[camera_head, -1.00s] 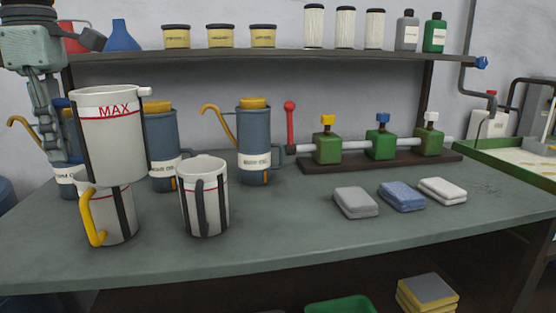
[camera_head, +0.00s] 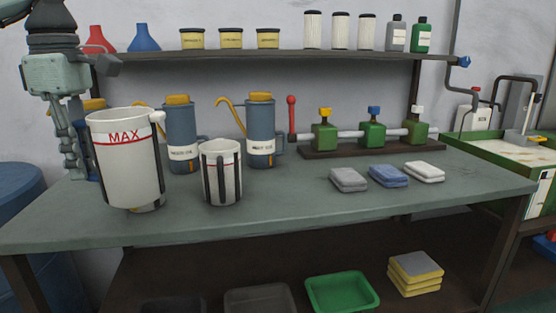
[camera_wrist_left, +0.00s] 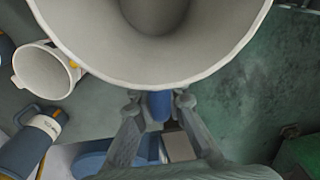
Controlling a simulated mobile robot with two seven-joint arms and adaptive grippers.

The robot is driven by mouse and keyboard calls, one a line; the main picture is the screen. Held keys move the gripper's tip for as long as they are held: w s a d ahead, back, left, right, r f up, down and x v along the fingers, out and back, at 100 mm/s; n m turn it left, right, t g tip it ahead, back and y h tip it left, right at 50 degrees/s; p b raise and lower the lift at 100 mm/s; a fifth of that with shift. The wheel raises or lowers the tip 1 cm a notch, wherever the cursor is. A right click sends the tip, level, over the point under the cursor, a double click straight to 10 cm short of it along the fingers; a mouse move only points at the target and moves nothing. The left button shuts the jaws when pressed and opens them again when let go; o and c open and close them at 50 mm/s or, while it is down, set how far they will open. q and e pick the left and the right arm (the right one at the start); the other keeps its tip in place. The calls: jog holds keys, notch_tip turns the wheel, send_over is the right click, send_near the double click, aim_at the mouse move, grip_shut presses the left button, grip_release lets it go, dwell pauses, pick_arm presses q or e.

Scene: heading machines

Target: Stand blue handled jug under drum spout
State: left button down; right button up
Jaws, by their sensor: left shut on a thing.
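The held jug (camera_head: 125,160) is white with a red MAX line and dark stripes. My left gripper (camera_head: 82,160) is shut on its blue handle (camera_wrist_left: 158,106) and holds it upright; in the wrist view its wide mouth (camera_wrist_left: 85,50) fills the top. My right gripper is out of view.
The bench (camera_head: 280,205) also holds blue-grey oil cans (camera_head: 260,130), a valve rack (camera_head: 370,140) and several folded cloths (camera_head: 388,175). A shelf (camera_head: 290,56) with tins and bottles runs behind. The bench front at centre is clear.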

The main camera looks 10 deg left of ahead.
aim_at(153, 235)
pick_arm(q)
jog(key=w+d+f+m, duration=0.1)
jog(key=d+f+m, duration=0.1)
jog(key=f, duration=0.3)
jog(key=w+d+f+m, duration=0.1)
jog(key=d+f+m, duration=0.2)
jog(key=f+m, duration=0.2)
jog(key=w+d+f+m, duration=0.1)
jog(key=d+f+m, duration=0.2)
jog(key=f, duration=0.2)
jog(key=shift+w+f+m, duration=0.1)
jog(key=shift+f+m, duration=0.05)
jog(key=shift+m, duration=0.25)
jog(key=s+d+f+m, duration=0.2)
jog(key=d+f+m, duration=0.7)
jog(key=f, duration=0.3)
jog(key=shift+s+f+m, duration=0.15)
jog(key=shift+s+m, duration=0.25)
jog(key=shift+m, duration=0.3)
jog(key=shift+a, duration=0.1)
